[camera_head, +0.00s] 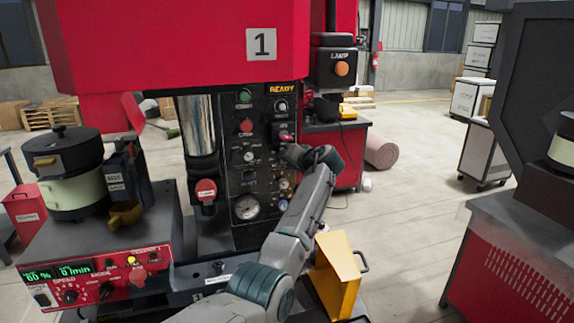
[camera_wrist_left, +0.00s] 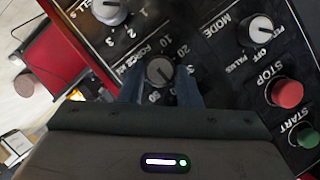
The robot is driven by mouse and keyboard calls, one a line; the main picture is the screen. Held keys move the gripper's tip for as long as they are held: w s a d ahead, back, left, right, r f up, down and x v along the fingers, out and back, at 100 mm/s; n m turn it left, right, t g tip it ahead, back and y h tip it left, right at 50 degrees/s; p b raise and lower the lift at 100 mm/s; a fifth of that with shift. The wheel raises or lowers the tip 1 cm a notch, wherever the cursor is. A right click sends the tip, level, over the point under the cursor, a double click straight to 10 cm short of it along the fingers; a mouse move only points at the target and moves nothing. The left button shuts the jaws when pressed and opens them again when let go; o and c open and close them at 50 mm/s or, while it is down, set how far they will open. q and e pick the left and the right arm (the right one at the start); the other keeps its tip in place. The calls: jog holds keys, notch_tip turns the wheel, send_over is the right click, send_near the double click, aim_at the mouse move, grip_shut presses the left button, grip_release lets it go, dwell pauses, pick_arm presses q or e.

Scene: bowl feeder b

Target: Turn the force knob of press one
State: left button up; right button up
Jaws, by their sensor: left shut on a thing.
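Press one (camera_head: 180,45) is the red machine marked 1, with a dark control panel (camera_head: 245,165). In the left wrist view the force knob (camera_wrist_left: 160,71), grey and round, sits by a "FORCE kN" scale with numbers such as 10 and 20. My left gripper (camera_head: 290,150) is at the right side of the panel, and its blue-grey fingers are shut on the force knob, one on each side. In the head view the gripper and wrist hide the knob. My right gripper is in neither view.
The mode knob (camera_wrist_left: 261,29), red stop button (camera_wrist_left: 287,93) and green start button (camera_wrist_left: 307,138) are near the fingers. Another numbered knob (camera_wrist_left: 110,10) is on the other side. A yellow bin (camera_head: 338,275) stands beside my forearm. Open floor lies to the right.

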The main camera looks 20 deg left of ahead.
pick_arm(q)
jog(key=shift+f, duration=0.15)
dwell(0.3)
jog(key=o, duration=1)
jog(key=b+v, duration=0.4)
jog(key=v, duration=0.7)
jog(key=shift+w+d, duration=0.1)
